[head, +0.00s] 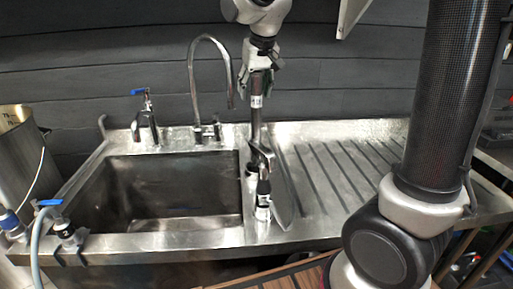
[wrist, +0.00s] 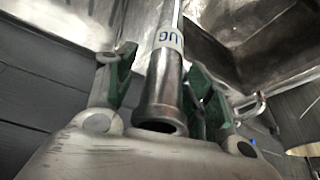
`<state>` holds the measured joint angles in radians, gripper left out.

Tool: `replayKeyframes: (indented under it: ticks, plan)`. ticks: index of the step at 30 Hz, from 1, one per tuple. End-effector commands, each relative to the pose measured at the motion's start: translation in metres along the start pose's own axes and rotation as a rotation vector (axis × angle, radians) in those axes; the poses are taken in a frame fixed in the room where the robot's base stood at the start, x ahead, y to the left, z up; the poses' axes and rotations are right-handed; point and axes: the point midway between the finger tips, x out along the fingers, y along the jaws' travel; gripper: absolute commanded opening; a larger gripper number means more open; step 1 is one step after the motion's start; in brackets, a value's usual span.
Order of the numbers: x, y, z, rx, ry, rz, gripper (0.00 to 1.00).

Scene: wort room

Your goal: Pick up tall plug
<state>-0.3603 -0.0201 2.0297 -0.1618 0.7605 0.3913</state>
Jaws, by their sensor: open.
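The tall plug (head: 256,118) is an upright grey metal tube with a white label near its top. It stands between the sink basin and the drainboard in the head view. In the wrist view the tall plug (wrist: 161,88) runs between my fingers, its open end towards the palm and part of its label showing "UG". My gripper (head: 257,78) is above and around the plug's upper end, pointing down. In the wrist view my gripper (wrist: 163,65) is open, with a green-padded finger on each side of the tube. Its lower end is hidden behind a black-handled fitting.
A black-handled fitting with a white label (head: 263,192) stands in front of the plug. A curved faucet (head: 190,80) and a blue-handled tap (head: 146,118) rise behind the basin (head: 165,192). The ribbed drainboard (head: 335,170) is clear. A metal pot (head: 22,160) is at left.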

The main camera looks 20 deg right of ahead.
Motion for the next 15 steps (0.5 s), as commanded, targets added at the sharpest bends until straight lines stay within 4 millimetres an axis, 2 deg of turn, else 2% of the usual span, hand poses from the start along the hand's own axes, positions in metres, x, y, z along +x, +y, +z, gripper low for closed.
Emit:
replayKeyframes:
  ticks: [1, 9, 15]
  plan:
    - [-0.0001, 0.0000, 0.0000, 0.000, 0.000, 0.000, 0.49]
    - [-0.0003, 0.0001, -0.0001, 0.000, 0.000, 0.000, 0.00]
    - [-0.0004, 0.0001, -0.0001, 0.000, 0.000, 0.000, 0.00]
